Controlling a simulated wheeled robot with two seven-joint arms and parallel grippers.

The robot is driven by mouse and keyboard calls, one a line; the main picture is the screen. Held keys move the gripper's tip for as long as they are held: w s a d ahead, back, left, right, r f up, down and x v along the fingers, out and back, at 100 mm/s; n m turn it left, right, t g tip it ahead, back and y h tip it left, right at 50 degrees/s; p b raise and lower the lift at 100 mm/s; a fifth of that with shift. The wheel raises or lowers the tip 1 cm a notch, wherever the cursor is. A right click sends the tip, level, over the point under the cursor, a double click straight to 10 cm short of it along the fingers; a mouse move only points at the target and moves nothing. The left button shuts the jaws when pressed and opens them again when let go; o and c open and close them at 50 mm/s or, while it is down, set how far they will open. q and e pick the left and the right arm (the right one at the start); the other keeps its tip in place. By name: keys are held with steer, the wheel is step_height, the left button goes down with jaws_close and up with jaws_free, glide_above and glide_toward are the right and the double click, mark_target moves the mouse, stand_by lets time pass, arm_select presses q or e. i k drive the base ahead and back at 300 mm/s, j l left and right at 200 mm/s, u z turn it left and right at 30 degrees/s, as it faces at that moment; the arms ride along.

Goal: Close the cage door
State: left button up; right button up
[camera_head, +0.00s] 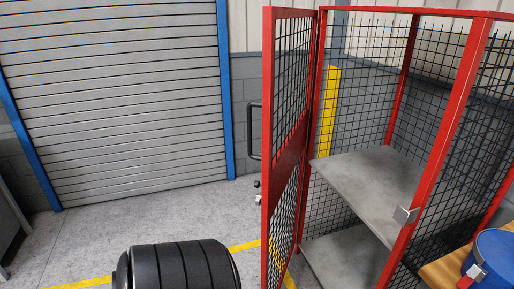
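The red-framed cage (453,125) with black wire mesh stands on the right. Its cage door (285,165) is open, swung out toward me and seen at a steep angle. It hangs from the cage's left post. A black bar handle (251,131) sticks out from the left side of the door. Small black and silver latch parts show below it at the door's edge (258,191). A grey metal catch (406,214) sits on the cage's front right post. Neither of my grippers can be made out in this view.
Inside the cage are a bare grey upper shelf (368,178) and a lower one (345,258). A blue drum (497,255) stands at the lower right. A roller shutter (120,100) is at the back left. The floor (150,222) before it looks clear.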

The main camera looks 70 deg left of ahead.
mark_target(276, 171)
steer(key=k+j+u, duration=0.15)
steer(key=j+u, duration=0.25)
steer(key=j, duration=0.85)
steer(key=j+u, duration=0.35)
steer(key=j, duration=0.85)
